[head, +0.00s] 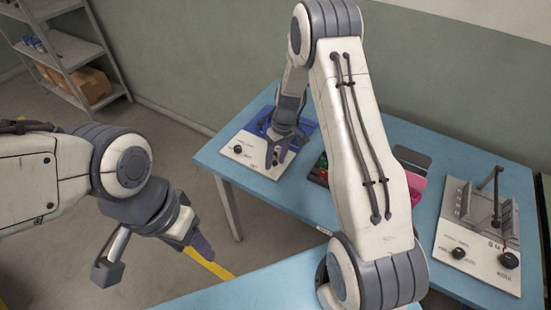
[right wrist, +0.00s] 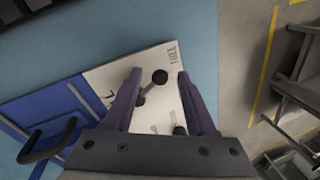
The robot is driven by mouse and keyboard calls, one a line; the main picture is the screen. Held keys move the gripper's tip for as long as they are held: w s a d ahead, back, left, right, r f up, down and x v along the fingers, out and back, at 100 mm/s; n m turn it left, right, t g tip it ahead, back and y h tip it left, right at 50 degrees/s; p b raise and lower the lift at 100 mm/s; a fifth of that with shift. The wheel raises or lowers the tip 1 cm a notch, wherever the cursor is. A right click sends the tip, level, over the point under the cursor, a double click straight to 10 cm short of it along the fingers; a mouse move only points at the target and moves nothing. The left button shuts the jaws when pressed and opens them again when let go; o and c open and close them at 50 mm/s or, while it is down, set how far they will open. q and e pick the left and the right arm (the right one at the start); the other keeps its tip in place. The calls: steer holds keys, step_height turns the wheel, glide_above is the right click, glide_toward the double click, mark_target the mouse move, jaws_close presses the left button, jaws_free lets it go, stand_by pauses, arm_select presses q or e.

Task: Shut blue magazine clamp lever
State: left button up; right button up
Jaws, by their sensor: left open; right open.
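The blue magazine (head: 257,122) sits on a white base plate (head: 262,168) at the table's far left end, partly hidden by my right arm. In the right wrist view the blue magazine (right wrist: 50,112) lies left of the white plate (right wrist: 115,70). A short clamp lever with a black knob (right wrist: 160,76) shows between the fingers of my right gripper (right wrist: 159,82). My right gripper (head: 277,157) is open, over the plate; whether it touches the lever I cannot tell. My left gripper (head: 155,260) is open and empty over the floor, away from the table.
A second white fixture (head: 478,262) with an upright grey lever stands at the right of the blue table (head: 470,165). A pink box (head: 412,188) and a dark tray of small parts (head: 319,171) lie mid-table, partly behind my right arm. A shelf (head: 70,60) stands far left.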

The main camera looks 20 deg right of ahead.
mark_target(259, 161)
steer(key=shift+c, duration=0.3)
jaws_close()
steer(key=shift+a, duration=0.1)
steer(key=m, duration=0.2)
steer(key=a+m, duration=0.1)
steer(key=shift+w+a+m+t, duration=0.1)
steer(key=shift+w+m+t, duration=0.15)
steer(key=shift+m+t, duration=0.05)
steer(key=m, duration=0.1)
steer(key=w+a+m, duration=0.1)
steer(key=m, duration=0.1)
steer(key=shift+r+m+t+p, duration=0.1)
steer(key=shift+m+t+p, duration=0.2)
steer(key=shift+t, duration=0.1)
steer(key=m+p, duration=0.1)
steer(key=w+a+m, duration=0.1)
steer(key=m, duration=0.1)
steer(key=shift+w+r+m+t+p, duration=0.1)
steer(key=shift+m+t+p, duration=0.2)
steer(key=shift+p, duration=0.05)
steer(key=shift+w+a+m+h+p, duration=0.1)
steer(key=shift+w+m+h+p, duration=0.2)
steer(key=shift+m+p, duration=0.45)
steer(key=shift+w+m+h+p, duration=0.2)
steer(key=shift+w+m+p, duration=0.25)
steer(key=shift+m, duration=0.4)
